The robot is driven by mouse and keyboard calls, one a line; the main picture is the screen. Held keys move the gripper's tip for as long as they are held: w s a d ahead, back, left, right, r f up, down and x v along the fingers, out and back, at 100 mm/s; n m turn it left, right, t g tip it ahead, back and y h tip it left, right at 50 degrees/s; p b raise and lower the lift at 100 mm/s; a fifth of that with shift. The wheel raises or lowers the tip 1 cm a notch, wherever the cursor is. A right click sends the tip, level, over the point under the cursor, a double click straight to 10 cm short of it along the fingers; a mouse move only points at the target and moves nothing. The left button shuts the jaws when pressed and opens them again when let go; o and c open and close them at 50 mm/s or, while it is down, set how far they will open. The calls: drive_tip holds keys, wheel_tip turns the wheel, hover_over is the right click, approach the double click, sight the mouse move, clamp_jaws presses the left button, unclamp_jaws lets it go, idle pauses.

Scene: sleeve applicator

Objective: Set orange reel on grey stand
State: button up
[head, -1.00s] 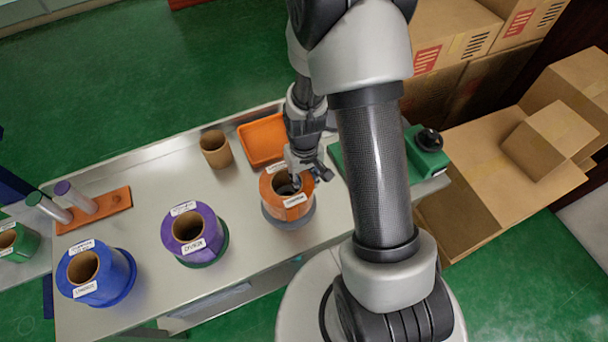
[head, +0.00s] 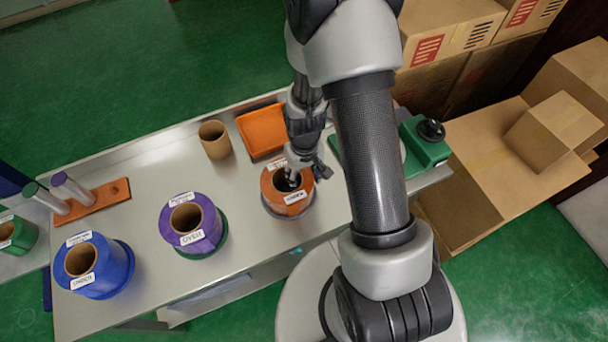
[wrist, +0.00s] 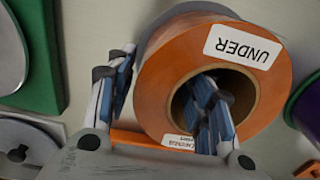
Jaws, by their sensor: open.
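The orange reel (head: 271,189) stands upright on the table with a grey round base (head: 291,213) under it. The reel also shows in the wrist view (wrist: 160,90), with a label reading UNDER, and a grey rim (wrist: 150,40) shows behind it. My gripper (head: 304,173) is open at the reel's far right side. In the wrist view its fingers (wrist: 163,68) straddle the reel's wall, one in the brown core and one outside. A separate grey disc (wrist: 15,145) lies at the left of the wrist view. I cannot tell which grey part is the stand.
A purple reel (head: 206,232) and a blue reel (head: 113,268) stand to the left. A brown tube (head: 214,143) and an orange tray (head: 262,132) are behind. A green block (head: 425,150) with a black knob is at right. My arm hides part of the table.

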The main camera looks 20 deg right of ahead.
drive_tip(key=s+a+r+t+p, duration=0.1)
drive_tip(key=s+r+p, duration=0.1)
drive_tip(key=r, duration=1.2)
drive_tip(key=s+a+r+t+p, duration=0.1)
drive_tip(key=s+a+r+p, duration=0.1)
drive_tip(key=r, duration=1.3)
drive_tip(key=s+a+r+t, duration=0.1)
drive_tip(key=s+r+t, duration=0.1)
drive_tip(key=s+r, duration=0.6)
drive_tip(key=s, duration=0.3)
drive_tip(key=shift+a+t, duration=0.3)
drive_tip(key=shift+a, duration=0.1)
drive_tip(key=shift+r, duration=0.1)
drive_tip(key=shift+c, duration=0.6)
